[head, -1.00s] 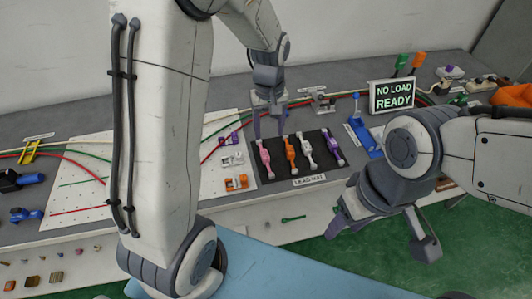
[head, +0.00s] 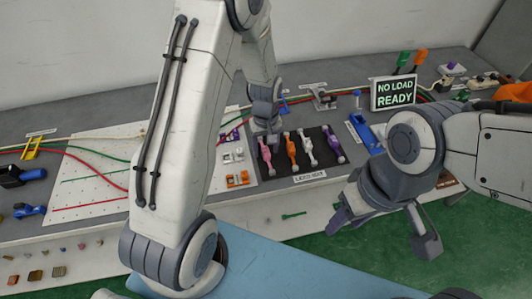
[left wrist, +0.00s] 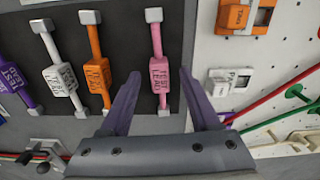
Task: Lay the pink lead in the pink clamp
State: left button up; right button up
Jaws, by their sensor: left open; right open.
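The pink lead (head: 265,154) lies at the left end of the dark lead mat (head: 321,168). In the left wrist view the pink lead (left wrist: 158,72) appears between the two spread fingers of my left gripper (left wrist: 160,85). My left gripper (head: 272,138) is open and empty over the mat's left end; its height above the lead cannot be told. My right gripper (head: 342,217) is open and empty in front of the bench. Orange (head: 237,179), white (head: 233,157) and purple (head: 231,137) clamps sit left of the mat. I cannot make out a clearly pink clamp.
Orange (head: 291,150), white (head: 308,147) and purple (head: 333,144) leads lie beside the pink one. A blue lever fixture (head: 364,133) and the NO LOAD READY sign (head: 394,94) stand to the right. A white pegboard (head: 105,175) with coloured wires lies left.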

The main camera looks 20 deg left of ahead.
pick_arm(q)
grip_shut()
jog(key=shift+r, duration=0.15)
